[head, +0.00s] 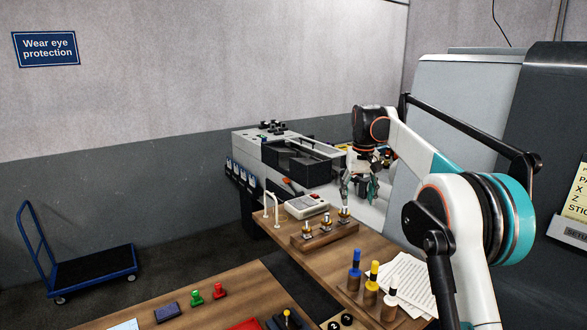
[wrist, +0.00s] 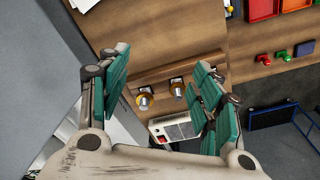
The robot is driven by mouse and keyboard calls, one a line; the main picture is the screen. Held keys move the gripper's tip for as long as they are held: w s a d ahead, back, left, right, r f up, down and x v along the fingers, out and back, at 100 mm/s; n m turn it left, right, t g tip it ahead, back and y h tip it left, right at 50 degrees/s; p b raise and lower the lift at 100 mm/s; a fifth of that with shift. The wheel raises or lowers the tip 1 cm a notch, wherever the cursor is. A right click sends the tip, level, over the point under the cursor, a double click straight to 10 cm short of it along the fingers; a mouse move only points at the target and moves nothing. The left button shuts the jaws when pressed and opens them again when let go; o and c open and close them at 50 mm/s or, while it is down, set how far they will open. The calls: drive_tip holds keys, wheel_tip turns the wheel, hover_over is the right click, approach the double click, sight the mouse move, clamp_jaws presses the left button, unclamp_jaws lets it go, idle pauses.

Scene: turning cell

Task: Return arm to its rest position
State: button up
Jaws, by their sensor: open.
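My arm reaches in from the right in the head view. My gripper (head: 358,198) points down over the far end of a wooden block (head: 322,236) on the bench. The block carries small brass-and-silver pieces, one of them (head: 326,222) near its middle. The piece at the far end (head: 344,213) is just below my fingers; the exact gap cannot be told. In the wrist view my gripper (wrist: 162,72) is open, its green-padded fingers wide apart with nothing held. Two pieces (wrist: 144,101) show between the fingers; the right finger hides part of the block.
A grey box with a display (head: 305,207) stands beside the block. Blue, yellow and white-topped handles (head: 371,285) and papers (head: 405,280) are at the bench's near right. A grey machine (head: 290,157) is behind. A blue trolley (head: 95,268) stands on the floor at left.

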drive_tip(key=s+f+t+b, duration=0.25)
drive_tip(key=s+b, duration=0.35)
drive_tip(key=s, duration=0.7)
drive_tip(key=s+f+t+b, duration=0.1)
drive_tip(key=s+f+b, duration=0.2)
drive_tip(key=s+b, duration=0.65)
drive_tip(key=s+f+t+b, duration=0.2)
drive_tip(key=s+f+b, duration=0.5)
drive_tip(key=s+f, duration=1.6)
drive_tip(key=s, duration=0.2)
drive_tip(key=shift+s+f+t, duration=0.25)
drive_tip(key=shift+s+t, duration=0.05)
drive_tip(key=shift+t, duration=0.05)
drive_tip(key=shift+d, duration=0.1)
